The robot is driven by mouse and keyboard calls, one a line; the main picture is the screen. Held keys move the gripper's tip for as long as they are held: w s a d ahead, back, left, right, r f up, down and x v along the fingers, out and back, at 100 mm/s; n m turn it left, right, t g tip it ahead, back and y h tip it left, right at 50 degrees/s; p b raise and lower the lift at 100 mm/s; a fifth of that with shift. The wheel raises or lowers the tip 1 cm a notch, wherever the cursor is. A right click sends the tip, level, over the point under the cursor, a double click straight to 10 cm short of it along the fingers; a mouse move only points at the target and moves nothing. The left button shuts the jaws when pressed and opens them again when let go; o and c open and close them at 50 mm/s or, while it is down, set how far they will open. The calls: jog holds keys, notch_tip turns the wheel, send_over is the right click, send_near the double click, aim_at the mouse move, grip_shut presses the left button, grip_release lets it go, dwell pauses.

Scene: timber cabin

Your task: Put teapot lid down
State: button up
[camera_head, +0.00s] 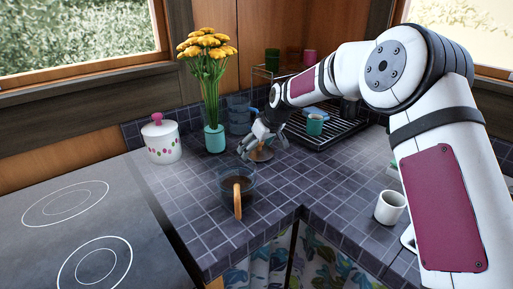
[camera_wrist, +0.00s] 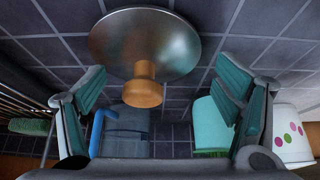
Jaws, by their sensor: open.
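The teapot lid (camera_wrist: 145,38) is a round silvery disc with a wooden knob (camera_wrist: 143,88). It rests knob up on the tiled counter, and in the head view the lid (camera_head: 262,155) is partly covered by my gripper. My gripper (camera_head: 255,149) is low over the counter beside the lid. In the wrist view my gripper (camera_wrist: 157,85) has its two teal-padded fingers spread wide, with the knob between them and not touched by either. The glass teapot (camera_head: 226,187) holds brown liquid, has a wooden handle, and stands open nearer the counter's front edge.
A teal vase (camera_head: 215,138) with yellow flowers and a bluish clear container (camera_head: 239,116) stand behind my gripper. A lidded dotted white jar (camera_head: 162,143) is left, beside the hob (camera_head: 75,235). A dish rack (camera_head: 340,128) and white mug (camera_head: 390,208) are right. The counter between teapot and mug is clear.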

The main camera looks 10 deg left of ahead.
jog(key=v, duration=1.2)
jog(key=s+d+r+m+h, duration=0.1)
jog(key=s+d+r, duration=0.2)
jog(key=s+d, duration=0.35)
jog(key=s+d+r+m+h, duration=0.2)
jog(key=s+d+r, duration=0.1)
jog(key=s, duration=0.7)
jog(key=s+d+r+m+h, duration=0.1)
jog(key=s+d+r, duration=0.2)
jog(key=s+d, duration=0.35)
jog(key=s+d+f+m, duration=0.2)
jog(key=s+d, duration=0.1)
jog(key=s, duration=0.9)
jog(key=s+d+f+m+g, duration=0.1)
jog(key=s+d+f+m, duration=0.2)
jog(key=s, duration=0.9)
jog(key=shift+s+d+g, duration=0.2)
jog(key=shift+g, duration=0.1)
